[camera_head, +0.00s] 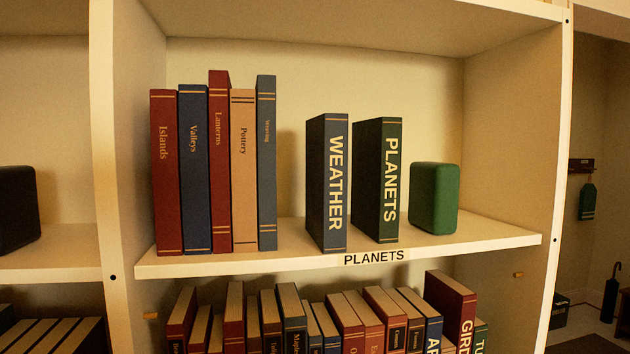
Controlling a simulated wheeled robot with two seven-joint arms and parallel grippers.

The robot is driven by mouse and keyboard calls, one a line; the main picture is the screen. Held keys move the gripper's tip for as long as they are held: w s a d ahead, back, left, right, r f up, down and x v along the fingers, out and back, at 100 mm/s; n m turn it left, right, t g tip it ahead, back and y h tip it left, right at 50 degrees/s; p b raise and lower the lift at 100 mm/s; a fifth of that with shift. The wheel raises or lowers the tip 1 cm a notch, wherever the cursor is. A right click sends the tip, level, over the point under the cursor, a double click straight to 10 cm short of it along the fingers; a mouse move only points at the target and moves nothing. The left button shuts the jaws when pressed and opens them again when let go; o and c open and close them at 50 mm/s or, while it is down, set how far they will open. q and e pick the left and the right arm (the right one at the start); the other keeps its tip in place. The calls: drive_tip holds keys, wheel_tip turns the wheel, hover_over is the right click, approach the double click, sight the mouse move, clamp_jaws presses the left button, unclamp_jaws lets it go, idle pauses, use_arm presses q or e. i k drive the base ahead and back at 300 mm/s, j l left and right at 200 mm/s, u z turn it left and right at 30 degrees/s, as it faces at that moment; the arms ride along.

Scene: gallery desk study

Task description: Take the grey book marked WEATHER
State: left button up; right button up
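The book marked WEATHER (337,190) stands upright on the middle shelf, its spine facing me. Its spine looks grey-blue with large pale letters, and its side cover is dark. A dark green book marked PLANETS (390,185) stands upright just to its right, with a narrow gap between them. Neither of my grippers shows in the head view.
Several upright books, among them Islands (166,175) and a grey-blue one (267,165), stand left of a gap. A green rounded block (434,198) stands at right. The shelf edge carries a PLANETS label (374,257). More books (345,318) fill the shelf below.

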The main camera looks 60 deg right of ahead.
sight(327, 134)
drive_tip(key=k+l+u, duration=0.2)
drive_tip(key=k+l, duration=0.4)
drive_tip(key=l, duration=0.2)
drive_tip(key=k+l+u, duration=0.25)
drive_tip(key=k+l, duration=0.35)
drive_tip(key=l, duration=0.15)
